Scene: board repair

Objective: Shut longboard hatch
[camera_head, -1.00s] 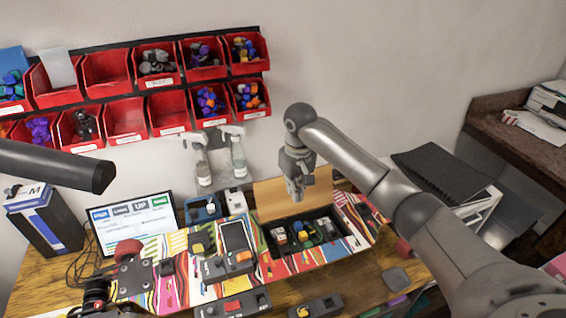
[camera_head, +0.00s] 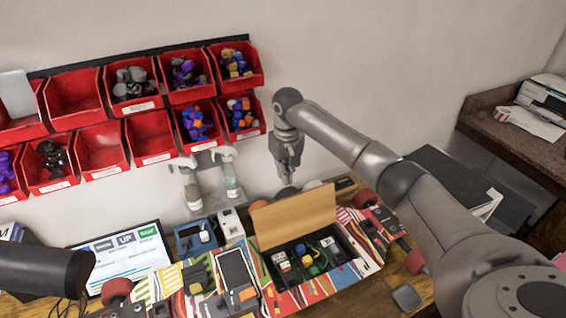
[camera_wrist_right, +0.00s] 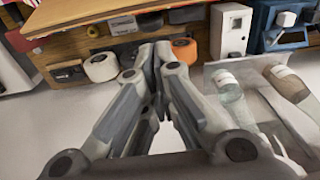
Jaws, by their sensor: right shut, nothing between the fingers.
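The longboard (camera_head: 373,267) lies across the workbench with a colourful striped deck. Its tan wooden hatch (camera_head: 294,216) stands raised at the back edge of a dark compartment (camera_head: 336,267) that holds several small electronic parts. My right gripper (camera_head: 286,178) is shut and empty, pointing down behind the raised hatch and a little above its top edge. In the right wrist view its fingers (camera_wrist_right: 153,55) are together, with the hatch's edge (camera_wrist_right: 85,12) at the top left. My left arm comes in at the lower left of the head view; its gripper is out of frame.
Spray bottles (camera_head: 190,183) stand left of my right gripper, by the wall. Red bins (camera_head: 153,137) hang above. A tablet (camera_head: 126,262) leans at the left. Several wheels or rolls sit behind the hatch.

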